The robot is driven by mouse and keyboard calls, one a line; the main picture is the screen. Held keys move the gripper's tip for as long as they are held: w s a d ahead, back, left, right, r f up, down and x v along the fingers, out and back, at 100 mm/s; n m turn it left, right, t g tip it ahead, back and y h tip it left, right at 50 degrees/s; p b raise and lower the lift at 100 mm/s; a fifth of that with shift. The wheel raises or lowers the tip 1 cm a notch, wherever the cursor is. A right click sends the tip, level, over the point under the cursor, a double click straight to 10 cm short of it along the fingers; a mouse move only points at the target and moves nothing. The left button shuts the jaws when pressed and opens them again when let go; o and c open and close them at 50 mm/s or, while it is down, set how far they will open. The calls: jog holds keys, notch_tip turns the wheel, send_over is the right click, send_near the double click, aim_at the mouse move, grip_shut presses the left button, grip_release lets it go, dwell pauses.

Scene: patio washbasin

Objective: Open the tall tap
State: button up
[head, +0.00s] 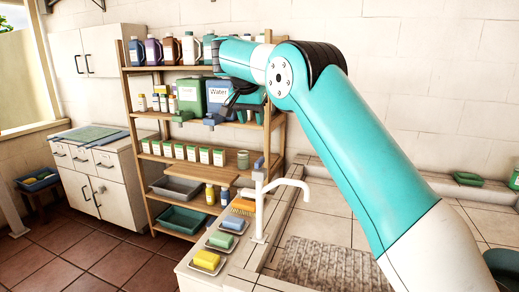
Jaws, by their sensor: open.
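The tall tap (261,205) is white and stands upright at the left edge of the tiled washbasin counter. Its curved spout points right and ends in a short downturn. A small grey-blue handle part (258,170) sits on top of its post; its exact setting is too small to tell. My gripper (197,119) is open and empty, with dark fingers. In the picture it is above and to the left of the tap, in front of the shelf, and apart from the tap.
A wooden shelf (138,115) with bottles, canisters (219,92) and small boxes stands behind. Soap dishes with a yellow soap (207,259) and others, plus a brush (243,205), line the counter left of the tap. A ribbed basin area (325,262) lies to its right.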

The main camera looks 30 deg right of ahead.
aim_at(260, 160)
jog(key=b+x, duration=0.3)
jog(key=x, duration=1.4)
jog(key=shift+d, duration=0.1)
grip_shut()
